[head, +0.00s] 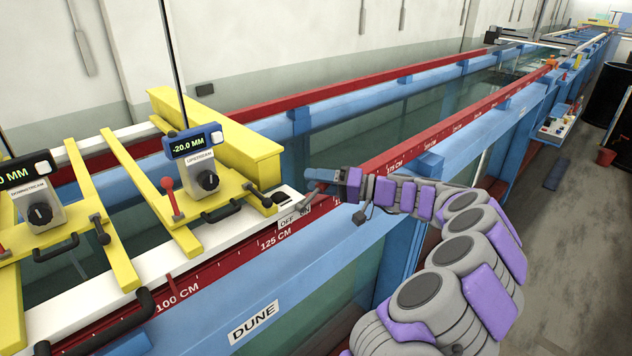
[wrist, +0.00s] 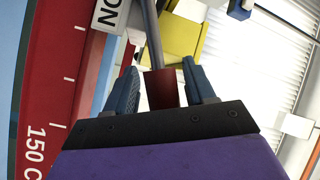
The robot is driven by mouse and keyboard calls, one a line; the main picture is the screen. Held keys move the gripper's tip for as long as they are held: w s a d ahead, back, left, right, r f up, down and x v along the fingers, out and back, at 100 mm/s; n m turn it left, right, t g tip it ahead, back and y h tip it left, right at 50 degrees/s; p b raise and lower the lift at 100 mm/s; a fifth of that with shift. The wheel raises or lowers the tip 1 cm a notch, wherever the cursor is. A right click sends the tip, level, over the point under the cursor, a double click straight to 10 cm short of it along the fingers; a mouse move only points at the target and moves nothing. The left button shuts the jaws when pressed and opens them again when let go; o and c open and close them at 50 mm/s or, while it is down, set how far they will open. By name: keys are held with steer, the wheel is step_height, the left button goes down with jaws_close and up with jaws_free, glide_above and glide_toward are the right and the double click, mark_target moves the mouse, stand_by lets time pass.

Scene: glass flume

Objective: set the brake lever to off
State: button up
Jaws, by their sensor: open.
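The brake lever, a grey rod with a dark red block-shaped grip (wrist: 163,88), shows in the wrist view. Its grip lies between the two blue-grey fingers of my gripper (wrist: 159,72). The fingers are open, with a gap visible on the right; contact on the left is unclear. In the head view my gripper (head: 318,181) is at the flume rail beside the OFF label (head: 287,222) and the ON label (head: 305,210). There the fingers partly hide the lever.
A yellow carriage (head: 234,150) carries a blue display reading -20.0 MM (head: 193,142), a black knob and another red-tipped lever (head: 168,186). A second gauge (head: 38,207) stands at left. The red scale rail (head: 200,277) runs along the flume. The floor at right is mostly free.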

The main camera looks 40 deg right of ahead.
steer(key=shift+d+f, duration=0.1)
steer(key=shift+d, duration=0.55)
steer(key=shift+c, duration=1.3)
steer(key=shift+s+a, duration=0.2)
steer(key=shift+a, duration=0.55)
steer(key=c, duration=0.5)
steer(key=shift+a, duration=0.1)
steer(key=shift+c, duration=0.6)
jaws_close()
